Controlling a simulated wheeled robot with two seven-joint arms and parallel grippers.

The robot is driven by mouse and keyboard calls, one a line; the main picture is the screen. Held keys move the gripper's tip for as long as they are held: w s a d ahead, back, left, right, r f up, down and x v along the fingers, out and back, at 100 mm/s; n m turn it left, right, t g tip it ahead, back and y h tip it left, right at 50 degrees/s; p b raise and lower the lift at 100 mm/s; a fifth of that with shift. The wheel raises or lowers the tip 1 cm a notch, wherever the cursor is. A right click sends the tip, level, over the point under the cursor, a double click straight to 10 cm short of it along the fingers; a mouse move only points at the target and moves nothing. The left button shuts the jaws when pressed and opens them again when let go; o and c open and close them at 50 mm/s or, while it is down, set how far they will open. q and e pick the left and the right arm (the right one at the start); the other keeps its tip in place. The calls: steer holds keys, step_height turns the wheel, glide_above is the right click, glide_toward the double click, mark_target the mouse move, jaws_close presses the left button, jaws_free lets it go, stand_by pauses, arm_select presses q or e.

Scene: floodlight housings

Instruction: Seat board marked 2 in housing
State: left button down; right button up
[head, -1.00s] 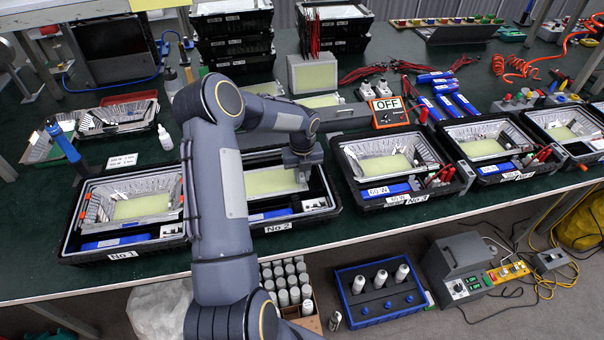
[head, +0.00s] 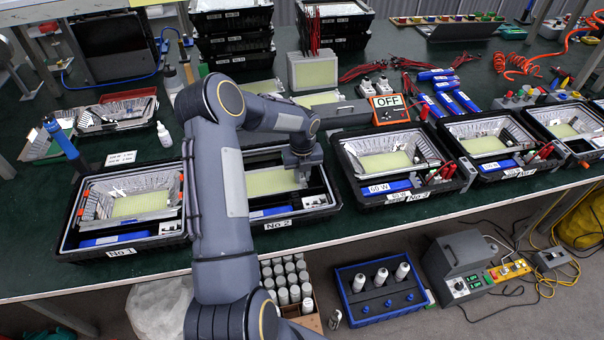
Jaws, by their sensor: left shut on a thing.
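The housing labelled No 2 (head: 281,223) is a black tray on the green bench, partly hidden behind my left arm. A pale yellow board (head: 268,182) lies inside it, within a silvery reflector; I cannot read a mark on the board or tell whether it sits flat. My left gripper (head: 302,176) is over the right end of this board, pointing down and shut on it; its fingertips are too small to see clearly. A blue driver block lies in the front of the tray. My right gripper is not in view.
Housing No 1 (head: 120,252) stands to the left, and housing No 3 (head: 416,195) to the right, with more housings beyond. Stacked black trays (head: 234,65) stand at the back. A blue crate (head: 378,310) is below the bench front.

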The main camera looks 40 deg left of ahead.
arm_select(q)
steer(key=shift+f, duration=0.5)
steer(key=c, duration=1.3)
jaws_free()
steer(key=shift+r, duration=0.1)
steer(key=shift+o, duration=0.2)
step_height(320, 180, up, 7)
steer(key=shift+r+b, duration=0.1)
steer(key=shift+b, duration=0.45)
steer(key=shift+d+r, duration=0.1)
steer(key=shift+r, duration=0.2)
